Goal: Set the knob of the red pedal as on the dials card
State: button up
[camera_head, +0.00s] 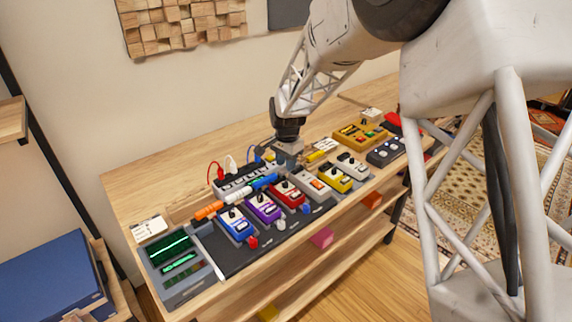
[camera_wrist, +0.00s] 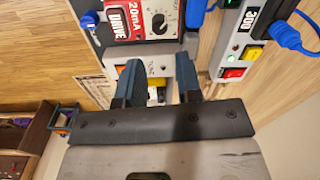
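In the wrist view the red pedal (camera_wrist: 119,22), with the word DRIVE, is at the top edge, partly cut off. Its black knob (camera_wrist: 160,20) sits on a white dial. My gripper (camera_head: 287,155) is above the back of the row, behind the red pedal. In the wrist view my gripper's two fingers (camera_wrist: 159,82) are apart, below the knob in the picture and not around it. Small cards lie at the left (camera_head: 150,228) and far right (camera_head: 372,114); I cannot read which is the dials card.
A power strip (camera_head: 240,180) with cables stands behind. A screen device (camera_head: 173,260) is at the left end. A blue plug (camera_wrist: 286,35) shows at right in the wrist view.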

aim_at(285, 182)
jog(key=shift+o, duration=1.4)
jog(key=n, duration=1)
jog(key=shift+f, duration=0.1)
jog(key=n, duration=0.4)
jog(key=shift+f, duration=0.15)
jog(key=shift+a+f, duration=0.15)
jog(key=shift+f, duration=3.6)
